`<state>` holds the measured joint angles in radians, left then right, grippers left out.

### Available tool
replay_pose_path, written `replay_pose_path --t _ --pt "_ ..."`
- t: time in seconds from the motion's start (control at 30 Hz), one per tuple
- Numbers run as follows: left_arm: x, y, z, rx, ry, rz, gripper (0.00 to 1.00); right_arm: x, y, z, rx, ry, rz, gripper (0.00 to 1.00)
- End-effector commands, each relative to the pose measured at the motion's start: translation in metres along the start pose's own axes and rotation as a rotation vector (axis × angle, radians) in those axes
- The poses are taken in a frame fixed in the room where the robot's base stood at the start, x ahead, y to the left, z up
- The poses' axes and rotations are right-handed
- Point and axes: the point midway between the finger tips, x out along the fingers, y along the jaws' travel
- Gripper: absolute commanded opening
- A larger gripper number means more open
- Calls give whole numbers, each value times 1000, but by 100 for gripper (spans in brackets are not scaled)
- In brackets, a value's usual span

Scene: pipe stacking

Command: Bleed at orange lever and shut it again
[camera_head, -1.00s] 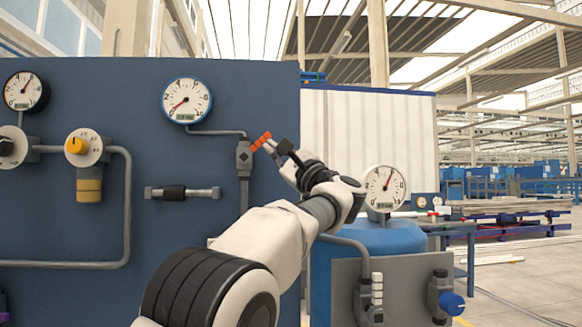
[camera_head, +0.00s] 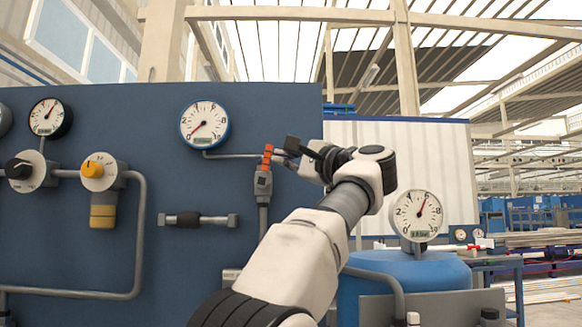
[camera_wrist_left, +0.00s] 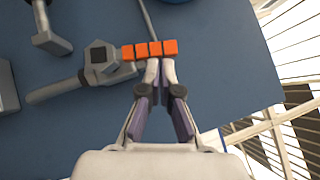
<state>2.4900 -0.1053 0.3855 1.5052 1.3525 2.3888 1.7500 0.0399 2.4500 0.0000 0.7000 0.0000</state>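The orange lever (camera_head: 267,156) sits on a small grey valve (camera_head: 263,182) on the blue panel and points upward, roughly in line with the pipe below. In the left wrist view the lever (camera_wrist_left: 150,49) runs sideways from the grey valve body (camera_wrist_left: 100,56). My left gripper (camera_head: 284,151) is just right of the lever. Its fingertips (camera_wrist_left: 161,66) are together, with nothing seen between them, at the lever's side. They look to touch it, though contact is hard to confirm. My right gripper is not in view.
A white gauge (camera_head: 205,125) with a blue rim hangs above left of the valve, its needle low. A yellow-knobbed regulator (camera_head: 98,171) and a short horizontal fitting (camera_head: 198,219) are further left. A blue tank (camera_head: 400,272) with another gauge (camera_head: 416,216) stands right.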

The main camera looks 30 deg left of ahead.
Motion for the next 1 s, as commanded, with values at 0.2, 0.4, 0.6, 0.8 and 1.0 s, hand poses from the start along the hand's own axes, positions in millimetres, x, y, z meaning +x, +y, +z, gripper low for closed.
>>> replay_pose_path --t 0.2,0.4,0.6,0.8,1.0 --pt "6 -1 10 -1 -2 1 0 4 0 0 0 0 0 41" --pt "9 -3 13 0 -2 1 0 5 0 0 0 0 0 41" --pt "10 -3 14 0 -2 0 0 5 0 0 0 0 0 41" --pt "10 -3 14 0 -3 0 0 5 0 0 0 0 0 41" --pt "10 -3 14 0 -3 0 0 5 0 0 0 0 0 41"
